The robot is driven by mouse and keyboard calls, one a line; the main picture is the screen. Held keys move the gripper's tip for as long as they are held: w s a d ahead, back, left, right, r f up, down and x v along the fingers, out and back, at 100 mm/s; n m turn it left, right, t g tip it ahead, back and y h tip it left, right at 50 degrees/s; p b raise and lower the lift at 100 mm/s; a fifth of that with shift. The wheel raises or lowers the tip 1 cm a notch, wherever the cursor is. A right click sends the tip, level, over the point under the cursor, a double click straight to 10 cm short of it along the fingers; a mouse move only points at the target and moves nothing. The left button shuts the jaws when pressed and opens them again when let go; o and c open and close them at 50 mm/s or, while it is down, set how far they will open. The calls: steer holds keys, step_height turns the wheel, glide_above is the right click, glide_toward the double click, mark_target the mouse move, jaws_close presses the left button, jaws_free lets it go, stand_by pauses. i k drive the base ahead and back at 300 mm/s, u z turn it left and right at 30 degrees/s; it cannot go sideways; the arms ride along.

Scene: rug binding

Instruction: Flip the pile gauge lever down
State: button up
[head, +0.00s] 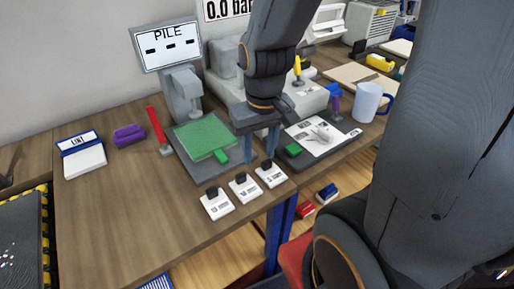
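A grey gauge stand (183,92) carries a white display reading "PILE" (165,46) at the back left of the wooden table. A green pad (206,138) with a small green tab lies on the dark plate at its foot. A red bar (157,131) leans upright just left of the plate; I cannot tell if it is the gauge's lever. Three white blocks with black knobs (217,204) stand in a row along the front; their labels are too small to read. My gripper (261,149) points down right of the green pad, its fingers apart with nothing visible between them.
Purple rolls (129,135) and a white-and-blue box (82,157) lie at the left. A grey machine with a yellow lever (298,68) stands behind my gripper. A white card (322,135) and a blue mug (368,101) are to the right. The front left tabletop is clear.

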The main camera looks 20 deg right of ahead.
mark_target(150, 110)
steer(key=z, duration=0.45)
steer(key=k, duration=1.1)
steer(key=u, duration=0.8)
steer(key=i, duration=1)
steer(key=u, duration=0.05)
